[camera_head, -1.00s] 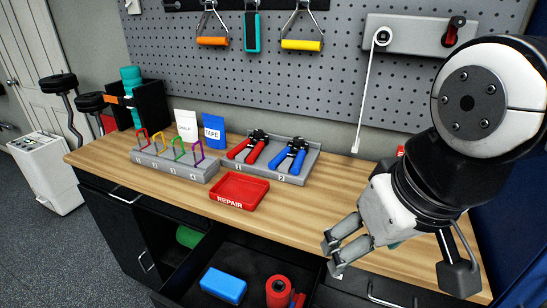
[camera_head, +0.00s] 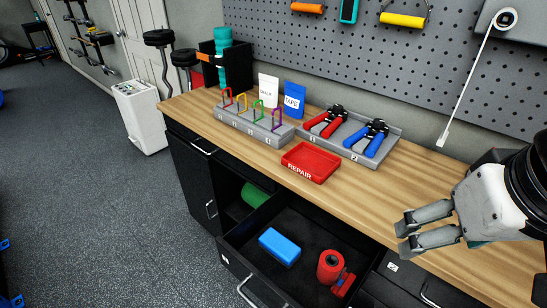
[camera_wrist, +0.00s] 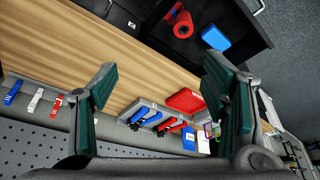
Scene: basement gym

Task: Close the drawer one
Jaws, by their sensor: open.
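A black drawer (camera_head: 262,288) under the wooden workbench is pulled out, with a metal bar handle (camera_head: 250,290) on its front. Inside lie a blue block (camera_head: 280,246) and a red roller-like item (camera_head: 331,266). I cannot read a number on this drawer. My gripper (camera_head: 402,233) is open and empty above the right part of the bench top, to the right of the drawer and apart from it. In the wrist view the fingers (camera_wrist: 160,88) stand wide apart, and the open drawer (camera_wrist: 240,60) shows upper right.
The bench top (camera_head: 375,195) carries a red REPAIR tray (camera_head: 311,162), a grey tray with red and blue hand grips (camera_head: 392,146) and a rack of coloured clips (camera_head: 240,122). A pegboard (camera_head: 420,70) stands behind. Floor (camera_head: 100,215) at left is clear.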

